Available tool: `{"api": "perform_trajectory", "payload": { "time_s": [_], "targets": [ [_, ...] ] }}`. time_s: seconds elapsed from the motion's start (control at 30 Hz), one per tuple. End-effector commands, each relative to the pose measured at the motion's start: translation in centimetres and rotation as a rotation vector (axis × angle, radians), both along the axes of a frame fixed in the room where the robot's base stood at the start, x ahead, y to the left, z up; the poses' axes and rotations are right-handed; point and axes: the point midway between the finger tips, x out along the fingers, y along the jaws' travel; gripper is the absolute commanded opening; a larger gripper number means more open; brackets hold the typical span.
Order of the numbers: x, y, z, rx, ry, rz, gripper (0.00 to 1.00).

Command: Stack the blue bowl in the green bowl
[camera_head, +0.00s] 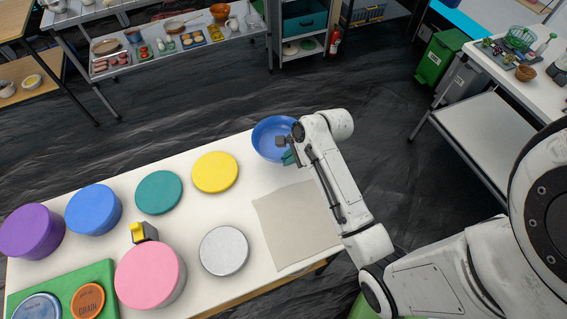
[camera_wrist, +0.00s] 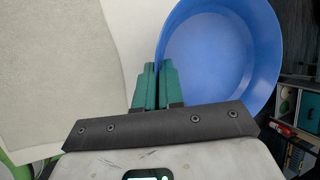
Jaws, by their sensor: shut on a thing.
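The blue bowl (camera_head: 272,133) is at the far right corner of the white table, open side up; it fills the upper right of the wrist view (camera_wrist: 220,55). My gripper (camera_head: 288,158) is at its near right rim. In the wrist view the teal fingers (camera_wrist: 158,72) are close together and shut on the bowl's wall at its left side. Whether the bowl touches the table is unclear. I cannot clearly identify a green bowl; a green shape (camera_head: 365,306), partly cut off, shows at the bottom edge beside my arm.
The white table (camera_head: 130,170) holds round purple (camera_head: 30,230), blue (camera_head: 93,208), teal (camera_head: 158,192), yellow (camera_head: 214,172), pink (camera_head: 150,275) and silver (camera_head: 224,250) pieces. A grey mat (camera_head: 297,225) lies near the bowl. Dark floor lies beyond the table.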

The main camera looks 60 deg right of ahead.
Motion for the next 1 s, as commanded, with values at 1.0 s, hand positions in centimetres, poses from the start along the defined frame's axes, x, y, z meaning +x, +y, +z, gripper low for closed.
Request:
{"api": "perform_trajectory", "payload": {
  "time_s": [1.0],
  "targets": [
    [1.9,0.1,-5.4,0.000,0.000,-0.001,0.29]
  ]
}}
